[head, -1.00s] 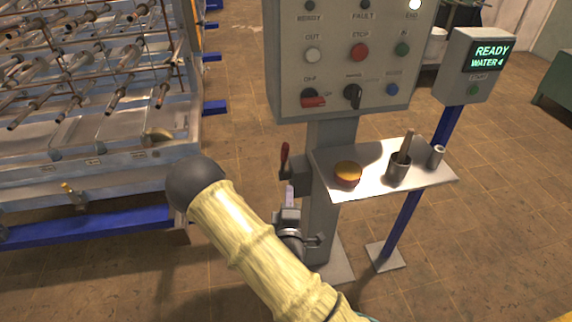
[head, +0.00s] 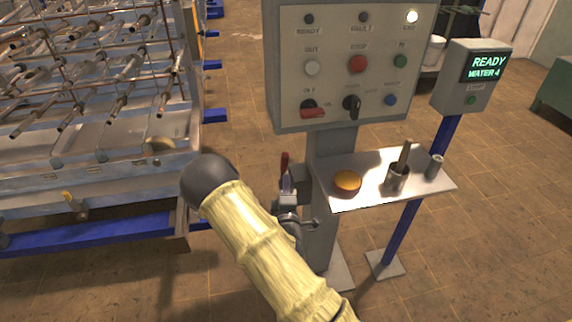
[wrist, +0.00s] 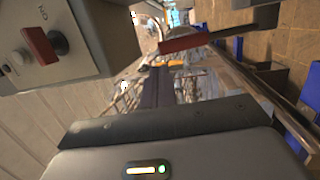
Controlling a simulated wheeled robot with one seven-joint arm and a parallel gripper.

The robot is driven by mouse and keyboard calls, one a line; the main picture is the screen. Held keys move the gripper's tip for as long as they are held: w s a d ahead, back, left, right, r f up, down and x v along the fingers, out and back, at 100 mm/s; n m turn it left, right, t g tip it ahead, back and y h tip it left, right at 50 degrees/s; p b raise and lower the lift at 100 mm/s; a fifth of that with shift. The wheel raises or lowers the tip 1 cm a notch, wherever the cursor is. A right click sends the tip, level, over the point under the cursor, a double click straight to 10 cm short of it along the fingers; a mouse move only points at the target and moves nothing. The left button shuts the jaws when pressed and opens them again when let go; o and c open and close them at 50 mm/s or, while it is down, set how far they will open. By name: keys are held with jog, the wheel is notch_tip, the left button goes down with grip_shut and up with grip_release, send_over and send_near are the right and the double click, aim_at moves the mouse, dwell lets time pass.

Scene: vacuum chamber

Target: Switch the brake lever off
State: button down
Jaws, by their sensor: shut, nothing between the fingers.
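The brake lever (head: 284,160) has a red handle and stands upright on a grey bracket at the left side of the panel's post. Its lower part is hidden behind my gripper in the head view. In the wrist view the red handle (wrist: 185,43) with a dark shaft lies just past my fingertips. The dark fingers also show in the wrist view (wrist: 157,80). I cannot tell whether they touch the lever.
The control panel (head: 335,85) with buttons and a red-handled switch (head: 313,112) stands above. A rack machine (head: 100,165) is at left. A post display (head: 470,75) reads READY WATER 4.

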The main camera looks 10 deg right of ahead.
aim_at(286, 158)
jog(key=p+x, duration=0.1)
jog(key=x, duration=0.5)
jog(key=shift+w+d, duration=0.1)
jog(key=shift+w, duration=0.2)
